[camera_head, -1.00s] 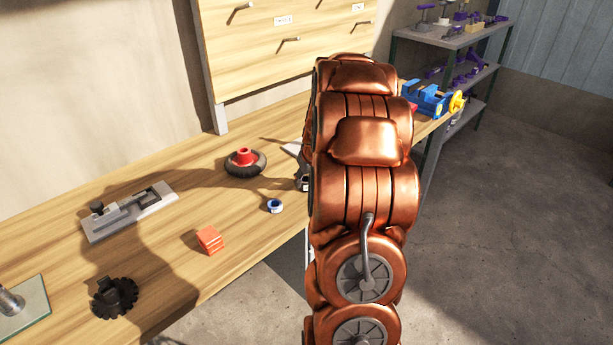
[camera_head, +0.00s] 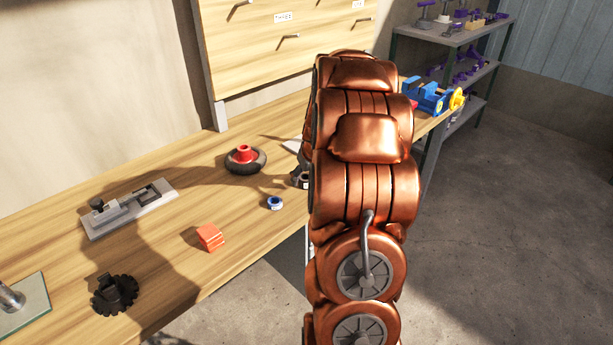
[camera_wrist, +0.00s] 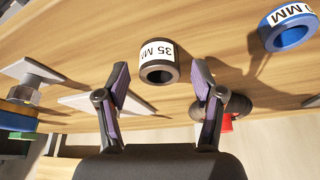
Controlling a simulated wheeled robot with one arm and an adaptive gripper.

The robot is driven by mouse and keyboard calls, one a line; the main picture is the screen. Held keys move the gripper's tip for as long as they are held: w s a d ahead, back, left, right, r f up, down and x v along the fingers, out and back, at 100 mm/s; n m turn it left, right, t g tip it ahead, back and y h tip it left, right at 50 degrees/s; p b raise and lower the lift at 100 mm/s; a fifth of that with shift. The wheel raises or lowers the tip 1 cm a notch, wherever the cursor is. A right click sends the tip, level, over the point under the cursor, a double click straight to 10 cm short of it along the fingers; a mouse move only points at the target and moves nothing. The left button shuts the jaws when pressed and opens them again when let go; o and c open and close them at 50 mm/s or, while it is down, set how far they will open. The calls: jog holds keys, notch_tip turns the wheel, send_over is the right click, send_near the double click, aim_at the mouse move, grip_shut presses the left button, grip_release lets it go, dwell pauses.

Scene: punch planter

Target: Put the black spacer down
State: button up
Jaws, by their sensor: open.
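The black spacer (camera_wrist: 158,62) is a short dark ring with a white "35 MM" label. In the wrist view it appears to rest on the wooden tabletop, just beyond the fingertips. My gripper (camera_wrist: 160,82) is open, with one finger on each side of the spacer's line and visible gaps to it. In the head view my arm hides most of the gripper, and I cannot make out the spacer clearly there.
A blue spacer (camera_head: 274,203) lies on the workbench (camera_head: 240,225); it also shows in the wrist view (camera_wrist: 287,27). A red-and-black round part (camera_head: 244,160), an orange block (camera_head: 210,237) and a grey fixture (camera_head: 130,209) stand apart, with bare wood between.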

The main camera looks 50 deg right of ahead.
jog(key=b+v, duration=0.3)
jog(key=v, duration=0.9)
jog(key=s+a+f+n+g+y, duration=0.1)
jog(key=s+a, duration=0.2)
jog(key=a, duration=0.9)
jog(key=s+a+n+g+y, duration=0.1)
jog(key=s+a, duration=0.3)
jog(key=a, duration=0.8)
jog(key=s+a+f+n+g, duration=0.1)
jog(key=s+a+f+g, duration=0.1)
jog(key=s+a, duration=0.4)
jog(key=s+a+f+g, duration=0.2)
jog(key=s+a, duration=0.4)
jog(key=s, duration=0.6)
jog(key=shift+s+n+h, duration=0.2)
jog(key=shift+n+h, duration=0.1)
jog(key=shift+n, duration=0.1)
